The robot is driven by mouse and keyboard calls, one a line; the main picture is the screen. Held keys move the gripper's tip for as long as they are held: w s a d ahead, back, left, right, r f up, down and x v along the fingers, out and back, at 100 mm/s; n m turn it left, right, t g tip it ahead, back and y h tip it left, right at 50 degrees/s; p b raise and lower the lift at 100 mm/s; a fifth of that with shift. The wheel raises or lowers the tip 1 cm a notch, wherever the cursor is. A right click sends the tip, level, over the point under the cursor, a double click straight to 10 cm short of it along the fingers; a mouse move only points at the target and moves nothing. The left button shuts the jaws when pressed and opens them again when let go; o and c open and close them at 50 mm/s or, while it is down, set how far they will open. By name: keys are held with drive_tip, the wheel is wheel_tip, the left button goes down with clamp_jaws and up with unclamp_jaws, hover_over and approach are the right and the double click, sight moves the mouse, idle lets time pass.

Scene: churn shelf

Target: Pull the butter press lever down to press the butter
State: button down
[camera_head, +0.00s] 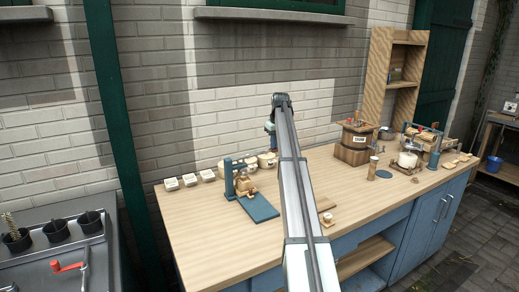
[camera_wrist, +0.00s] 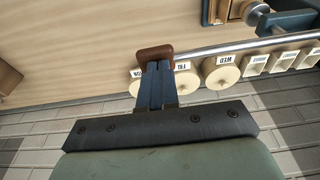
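The butter press (camera_head: 229,180) stands on the left part of the wooden table, with a blue post and a blue base plate (camera_head: 261,208). Part of the press shows at the top right of the wrist view (camera_wrist: 286,22). Its metal lever (camera_wrist: 240,46) runs across that view to a brown handle (camera_wrist: 153,54). My gripper (camera_wrist: 158,66) has its two blue fingers side by side and shut, with the tips right at the handle. I cannot tell whether they touch it. In the head view my gripper (camera_head: 270,128) hangs above the back of the table, right of the press.
Round labelled tubs (camera_wrist: 220,72) and white blocks (camera_head: 189,179) line the back table edge. A wooden churn (camera_head: 354,143) and other tools stand to the right. The brick wall (camera_head: 260,105) is close behind. The front left tabletop (camera_head: 205,245) is clear.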

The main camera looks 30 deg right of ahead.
drive_tip(key=shift+s+f, duration=0.1)
drive_tip(key=shift+f, duration=1.85)
idle(5.7)
